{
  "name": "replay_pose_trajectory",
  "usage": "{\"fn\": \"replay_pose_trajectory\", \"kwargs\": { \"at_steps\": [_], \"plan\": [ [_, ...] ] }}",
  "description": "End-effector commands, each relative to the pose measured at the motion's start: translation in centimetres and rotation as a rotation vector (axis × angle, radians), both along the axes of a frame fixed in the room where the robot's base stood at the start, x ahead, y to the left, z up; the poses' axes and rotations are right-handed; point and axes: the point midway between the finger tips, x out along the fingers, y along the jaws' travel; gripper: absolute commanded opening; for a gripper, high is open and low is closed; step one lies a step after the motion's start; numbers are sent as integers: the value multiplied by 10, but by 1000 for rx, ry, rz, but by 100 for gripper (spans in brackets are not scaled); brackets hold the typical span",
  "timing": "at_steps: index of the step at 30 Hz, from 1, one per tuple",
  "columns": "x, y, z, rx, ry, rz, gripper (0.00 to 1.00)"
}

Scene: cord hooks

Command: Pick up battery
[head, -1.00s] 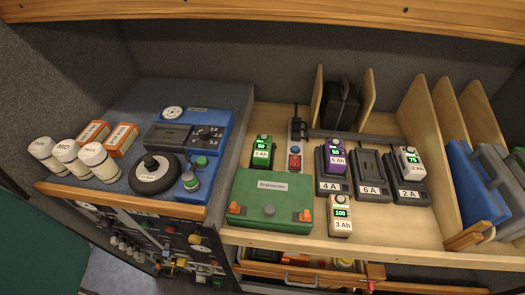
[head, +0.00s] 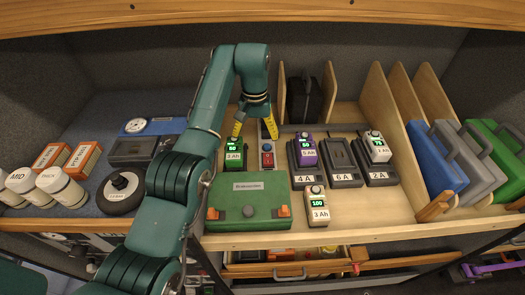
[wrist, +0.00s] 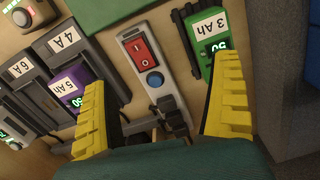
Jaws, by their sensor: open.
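My gripper (head: 254,134) is open, its yellow fingers pointing down over the back of the shelf, with nothing between them but the switch strip below. One finger is right by the green battery (head: 233,155), and in the wrist view it overlaps this battery's (wrist: 205,38) display end; I cannot tell if they touch. A purple battery (head: 306,152) sits in the 4 A charger (head: 304,181). A white battery (head: 377,148) sits in the 2 A charger (head: 380,176). Another white battery (head: 316,199), reading 100, stands at the shelf's front.
The switch strip (head: 267,158) has a red rocker and a blue button. The 6 A charger (head: 343,165) is empty. A green case (head: 248,213) lies in front of the green battery. Wooden dividers (head: 392,110) and upright cases (head: 437,158) stand at right.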

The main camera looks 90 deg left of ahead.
Motion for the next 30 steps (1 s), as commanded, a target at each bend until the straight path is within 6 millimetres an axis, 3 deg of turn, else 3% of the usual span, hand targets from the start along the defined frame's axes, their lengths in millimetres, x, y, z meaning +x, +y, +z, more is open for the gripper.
{"fn": "replay_pose_trajectory", "kwargs": {
  "at_steps": [1, 3, 6, 14, 30],
  "plan": [
    [-36, 13, 13, 27, -4, 68, 94],
    [-67, 20, 17, 36, -4, 124, 94],
    [-83, 22, 13, 35, -4, 154, 94],
    [-83, 22, -33, 34, -3, 154, 94],
    [-81, 26, -63, 38, -3, 152, 94]
  ]
}}
